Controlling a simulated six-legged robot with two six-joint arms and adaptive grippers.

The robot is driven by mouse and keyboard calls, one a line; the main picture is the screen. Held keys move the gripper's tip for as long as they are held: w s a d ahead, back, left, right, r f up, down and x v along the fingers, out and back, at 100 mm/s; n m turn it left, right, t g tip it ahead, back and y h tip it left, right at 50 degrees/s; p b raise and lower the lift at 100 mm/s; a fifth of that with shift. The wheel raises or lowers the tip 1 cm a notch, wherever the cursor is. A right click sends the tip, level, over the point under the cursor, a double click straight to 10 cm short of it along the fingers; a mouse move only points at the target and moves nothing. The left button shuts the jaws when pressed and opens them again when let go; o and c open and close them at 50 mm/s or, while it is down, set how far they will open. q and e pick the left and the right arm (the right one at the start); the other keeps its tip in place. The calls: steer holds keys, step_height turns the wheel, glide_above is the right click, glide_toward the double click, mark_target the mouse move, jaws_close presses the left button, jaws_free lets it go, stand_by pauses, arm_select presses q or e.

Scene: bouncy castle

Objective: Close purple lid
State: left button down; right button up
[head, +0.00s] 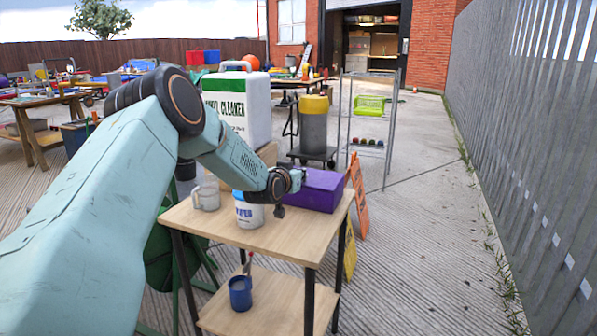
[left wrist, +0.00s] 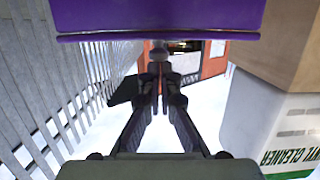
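The purple box (head: 322,191) sits on the far right of the wooden table. Its top looks flat and its lid lies down on it, though my gripper hides part of its left side. In the left wrist view, which is upside down, the purple surface and rim (left wrist: 160,17) fill the top edge. My left gripper (head: 298,180) is at the box's left end, close to its top; I cannot tell whether it touches. In the left wrist view its fingers (left wrist: 160,75) are together with nothing visible between them. My right gripper is out of view.
On the table (head: 290,238) stand a white-and-blue wipes tub (head: 248,214) and a clear mug (head: 206,195). A large cleaner jug (head: 240,105) stands behind. A blue mug (head: 240,293) is on the lower shelf. Orange sign (head: 360,200) and metal fence (head: 530,130) are at right.

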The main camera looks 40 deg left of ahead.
arm_select(q)
steer(key=f+p+v, duration=0.2)
steer(key=p+v, duration=0.2)
steer(key=v, duration=0.5)
steer(key=shift+s+f, duration=0.2)
steer(key=shift+s, duration=0.05)
